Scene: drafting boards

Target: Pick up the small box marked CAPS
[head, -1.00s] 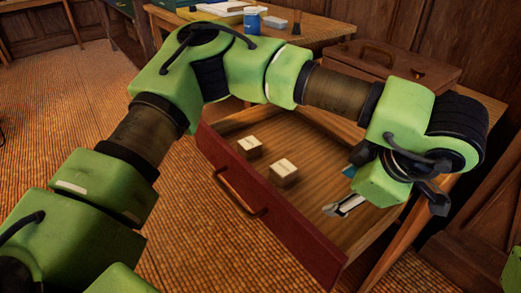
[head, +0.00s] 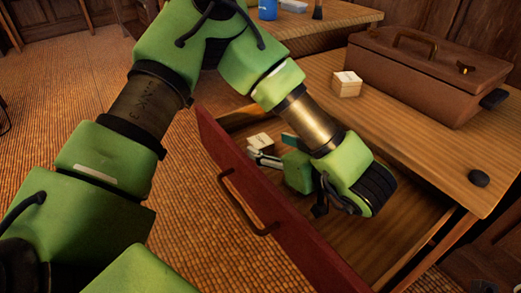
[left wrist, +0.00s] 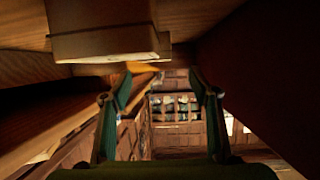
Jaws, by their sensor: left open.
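A small pale box (head: 259,141) lies in the open drawer, near its far left end. Another small pale box (head: 346,84) stands on the desk top beside the brown case. I cannot read the markings on either. My left gripper (head: 276,150) is low in the drawer, open, just in front of the drawer box in the head view. Its forearm and wrist hide part of the drawer. In the left wrist view, the open fingers (left wrist: 161,78) have nothing visible held between them; a box (left wrist: 100,32) looms close at the upper left. My right gripper is not in view.
The drawer's red front (head: 285,225) and side walls surround my left gripper closely. A brown case (head: 425,75) and a dark round object (head: 479,178) are on the desk top. A blue container (head: 267,9) stands on a table behind.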

